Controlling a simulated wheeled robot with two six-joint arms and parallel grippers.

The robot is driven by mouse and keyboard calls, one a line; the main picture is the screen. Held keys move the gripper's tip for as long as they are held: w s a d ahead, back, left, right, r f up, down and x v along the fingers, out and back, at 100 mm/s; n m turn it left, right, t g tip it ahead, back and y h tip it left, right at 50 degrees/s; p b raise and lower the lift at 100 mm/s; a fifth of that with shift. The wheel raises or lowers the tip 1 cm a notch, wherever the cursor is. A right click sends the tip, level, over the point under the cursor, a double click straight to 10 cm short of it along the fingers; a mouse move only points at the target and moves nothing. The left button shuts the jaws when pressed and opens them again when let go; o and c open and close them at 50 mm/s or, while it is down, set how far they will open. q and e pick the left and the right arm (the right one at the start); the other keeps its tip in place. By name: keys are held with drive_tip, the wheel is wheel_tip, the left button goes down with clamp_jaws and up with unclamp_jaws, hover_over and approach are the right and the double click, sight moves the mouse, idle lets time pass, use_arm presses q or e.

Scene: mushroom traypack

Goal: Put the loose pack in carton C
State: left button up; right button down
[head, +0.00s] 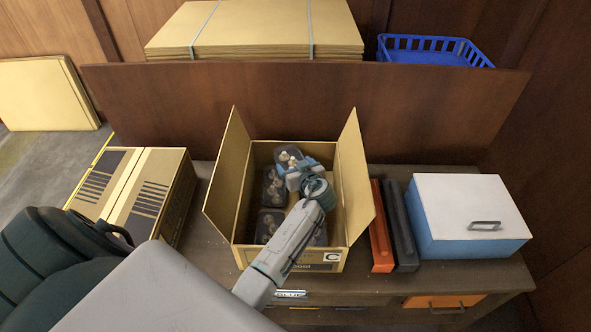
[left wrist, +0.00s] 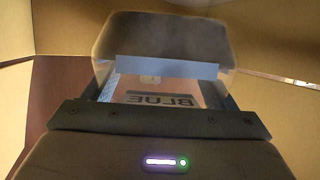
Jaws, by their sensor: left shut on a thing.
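Carton C (head: 243,262) stands open on the table in the head view, flaps raised at its left and right, with a C label on its front. Dark packs of mushrooms (head: 272,187) sit along its left side; another pack shows partly behind my arm at the front. My left gripper (head: 297,172) is over the carton's back part, shut on a mushroom pack (head: 291,156). In the left wrist view this pack (left wrist: 165,35) is ahead of the gripper, with upside-down "BLUE" lettering near the jaws. Whether it touches the carton floor cannot be told. My right gripper is not in view.
A closed printed carton (head: 125,190) is at left. Red (head: 380,225) and black (head: 400,225) bars and a white-lidded blue box (head: 470,215) stand at right. A brown panel (head: 300,110) rises behind; flat cardboard and a blue basket (head: 430,45) are beyond it.

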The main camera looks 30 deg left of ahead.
use_arm(q)
drive_tip(key=shift+f, duration=0.95)
drive_tip(key=shift+f+b, duration=0.35)
drive_tip(key=shift+b, duration=0.05)
drive_tip(key=shift+f+b, duration=0.3)
drive_tip(key=shift+b, duration=0.15)
drive_tip(key=o, duration=1)
drive_tip(key=shift+c, duration=0.2)
